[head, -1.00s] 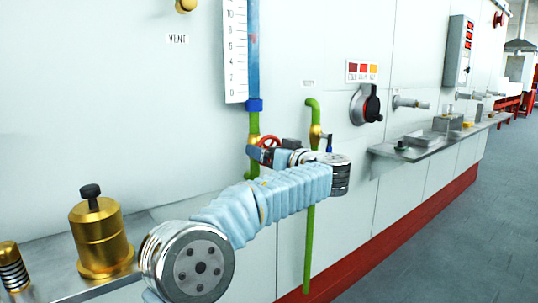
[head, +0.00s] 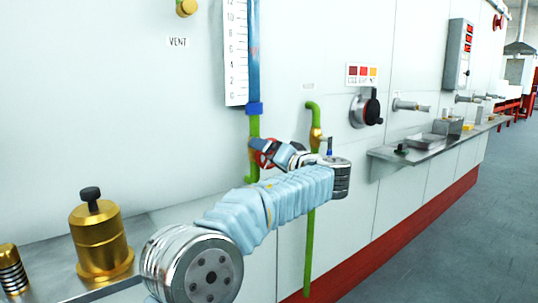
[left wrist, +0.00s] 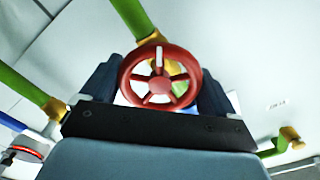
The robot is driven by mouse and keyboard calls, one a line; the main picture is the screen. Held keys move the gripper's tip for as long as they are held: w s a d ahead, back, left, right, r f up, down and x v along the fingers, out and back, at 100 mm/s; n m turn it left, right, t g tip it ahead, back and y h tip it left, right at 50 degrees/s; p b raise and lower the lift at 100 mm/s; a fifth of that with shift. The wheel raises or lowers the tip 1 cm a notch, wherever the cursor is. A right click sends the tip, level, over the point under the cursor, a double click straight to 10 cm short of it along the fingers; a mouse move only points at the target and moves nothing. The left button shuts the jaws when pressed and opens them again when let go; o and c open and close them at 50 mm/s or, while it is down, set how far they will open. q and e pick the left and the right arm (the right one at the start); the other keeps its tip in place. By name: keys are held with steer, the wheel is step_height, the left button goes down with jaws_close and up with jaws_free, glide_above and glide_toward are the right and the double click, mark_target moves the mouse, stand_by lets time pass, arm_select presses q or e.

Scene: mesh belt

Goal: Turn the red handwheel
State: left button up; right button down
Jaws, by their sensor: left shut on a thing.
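The red handwheel (left wrist: 159,82) has spokes and a round hub, and sits on the green pipework. In the left wrist view it lies between the two dark fingers of my left gripper (left wrist: 160,86), which are shut on its rim from both sides. In the head view only part of the red handwheel (head: 265,158) shows, the rest hidden behind my left gripper (head: 260,149) and wrist. My right gripper is in neither view.
A green pipe (head: 310,240) with a brass fitting runs down the wall right of the handwheel. A black rotary knob (head: 372,107) and a metal shelf (head: 430,147) are farther right. A brass cylinder (head: 100,240) stands at the lower left.

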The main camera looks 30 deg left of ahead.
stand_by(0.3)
arm_select(q)
steer(key=o, duration=0.8)
steer(key=b+v, duration=0.2)
steer(key=v, duration=1.2)
steer(key=shift+w+f, duration=0.1)
